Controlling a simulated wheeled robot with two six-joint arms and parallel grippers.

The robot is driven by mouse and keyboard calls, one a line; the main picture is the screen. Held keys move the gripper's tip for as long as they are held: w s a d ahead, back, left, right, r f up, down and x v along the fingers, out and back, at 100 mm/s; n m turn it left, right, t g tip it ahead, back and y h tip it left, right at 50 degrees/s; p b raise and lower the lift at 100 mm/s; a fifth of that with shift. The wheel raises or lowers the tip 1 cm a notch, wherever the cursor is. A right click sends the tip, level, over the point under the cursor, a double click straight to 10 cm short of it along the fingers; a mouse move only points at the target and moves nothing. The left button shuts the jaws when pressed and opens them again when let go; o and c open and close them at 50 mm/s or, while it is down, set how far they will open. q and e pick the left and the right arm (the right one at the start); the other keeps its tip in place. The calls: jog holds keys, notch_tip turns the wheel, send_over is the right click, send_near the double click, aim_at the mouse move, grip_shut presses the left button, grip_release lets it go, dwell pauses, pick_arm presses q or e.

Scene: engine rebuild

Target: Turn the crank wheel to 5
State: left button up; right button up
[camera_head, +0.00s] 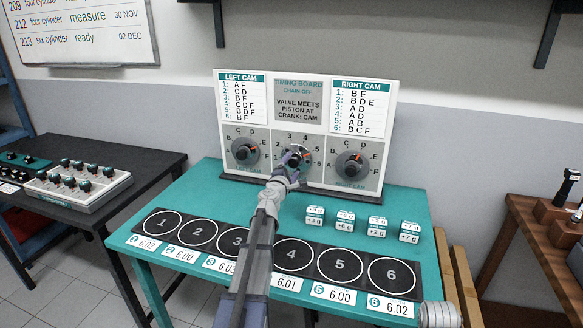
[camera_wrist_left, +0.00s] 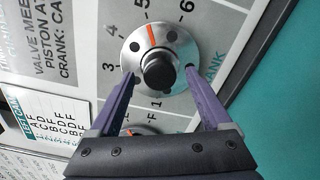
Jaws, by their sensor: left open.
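The crank wheel (camera_head: 297,155) is the middle dial on the timing board, a silver disc with a dark knob and an orange mark. In the left wrist view the wheel (camera_wrist_left: 157,48) shows large, with its orange mark pointing at the printed 5. My left gripper (camera_head: 292,161) reaches up to the wheel and partly covers it. In the left wrist view the purple fingers of the left gripper (camera_wrist_left: 160,74) are open, one on each side of the dark knob, with gaps beside it. My right gripper is not in view.
The left cam dial (camera_head: 244,152) and right cam dial (camera_head: 352,165) flank the wheel. Several small labelled blocks (camera_head: 345,222) stand on the teal table (camera_head: 420,262), right of my arm. A dark strip with numbered circles (camera_head: 340,265) lies in front.

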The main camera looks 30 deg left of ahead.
pick_arm(q)
jog(key=shift+s, duration=0.1)
jog(key=v, duration=0.7)
jog(key=shift+s, duration=0.3)
jog(key=shift+r, duration=0.1)
